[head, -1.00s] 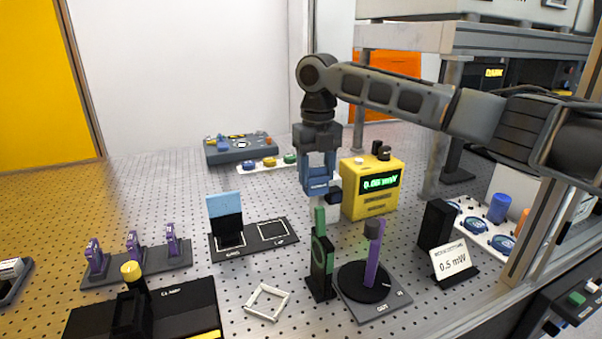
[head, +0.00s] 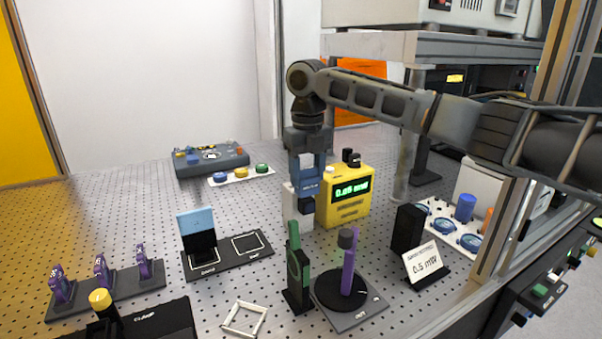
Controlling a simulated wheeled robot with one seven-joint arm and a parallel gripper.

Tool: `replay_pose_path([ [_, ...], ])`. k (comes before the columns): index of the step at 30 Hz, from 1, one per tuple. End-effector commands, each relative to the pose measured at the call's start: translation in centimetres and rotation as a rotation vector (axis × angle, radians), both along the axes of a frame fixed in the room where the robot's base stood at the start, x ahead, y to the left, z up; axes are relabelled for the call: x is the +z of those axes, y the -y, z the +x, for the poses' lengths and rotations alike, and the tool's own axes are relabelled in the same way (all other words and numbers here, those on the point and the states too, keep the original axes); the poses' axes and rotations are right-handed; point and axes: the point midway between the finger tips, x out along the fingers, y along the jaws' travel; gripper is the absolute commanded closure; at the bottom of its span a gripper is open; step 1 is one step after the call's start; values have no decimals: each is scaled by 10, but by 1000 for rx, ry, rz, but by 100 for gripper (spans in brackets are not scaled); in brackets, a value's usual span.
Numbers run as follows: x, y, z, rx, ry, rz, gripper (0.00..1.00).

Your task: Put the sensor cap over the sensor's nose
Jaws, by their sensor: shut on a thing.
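My gripper (head: 304,192) points down in the middle of the head view, in front of a white block beside the yellow power meter. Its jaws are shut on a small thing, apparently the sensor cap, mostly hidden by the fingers. The yellow power meter (head: 350,212) has a lit green readout near 0.05 mW. The white block (head: 291,208) stands at its left; I cannot tell whether it is the sensor. A purple post (head: 347,271) with a dark grey cylinder on top stands upright on a round black base. The sensor's nose is not clearly identifiable.
A green and black upright holder (head: 298,278) stands left of the purple post. A black block (head: 407,229) and a 0.5 mW sign (head: 426,264) stand right. A blue-topped plate (head: 197,226) stands in a black tray. A white frame (head: 243,318) lies flat in front.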

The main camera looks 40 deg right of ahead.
Motion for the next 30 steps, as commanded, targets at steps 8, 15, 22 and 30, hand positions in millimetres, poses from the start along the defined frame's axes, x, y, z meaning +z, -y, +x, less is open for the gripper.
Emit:
replay_pose_path([
  [8,-4,2,-1,1,0,0,65],
  [15,-18,2,-1,1,-1,0,65],
  [22,-35,2,-1,0,0,-1,65],
  [30,-51,2,-1,0,0,-1,65],
])
